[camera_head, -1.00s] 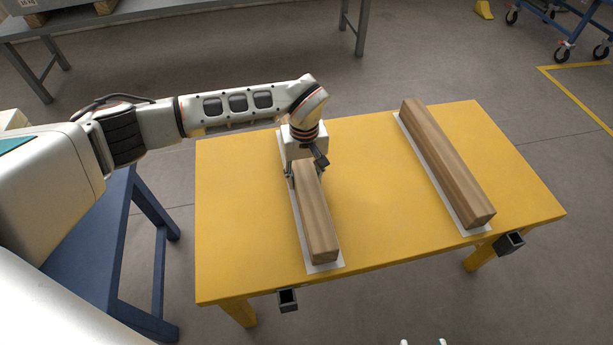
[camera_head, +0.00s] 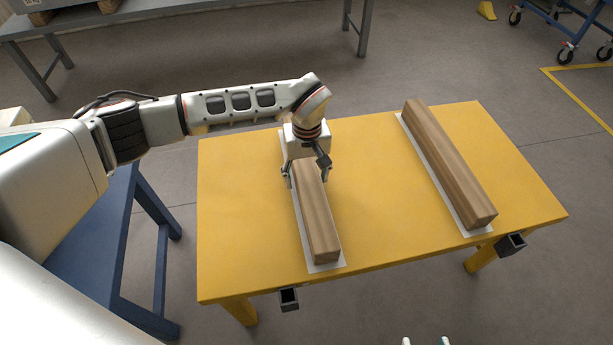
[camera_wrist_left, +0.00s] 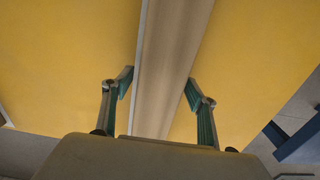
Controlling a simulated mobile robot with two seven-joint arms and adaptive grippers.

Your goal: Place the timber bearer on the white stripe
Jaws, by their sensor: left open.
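A brown timber bearer (camera_head: 318,215) lies lengthwise on a white stripe (camera_head: 327,267) on the left part of the yellow table. The stripe shows along its left side and at its near end. My left gripper (camera_head: 308,177) is over the bearer's far part, fingers open and on either side of it. A second bearer (camera_head: 450,165) lies on another white stripe (camera_head: 415,150) at the right. My right gripper (camera_head: 425,341) shows only as two separated fingertips.
The yellow table (camera_head: 375,215) is clear between the bearers. Dark square brackets (camera_head: 289,299) stick out at its near edge. A blue stand (camera_head: 120,250) is at the left, a grey bench (camera_head: 180,12) behind, and a blue trolley (camera_head: 570,25) far right.

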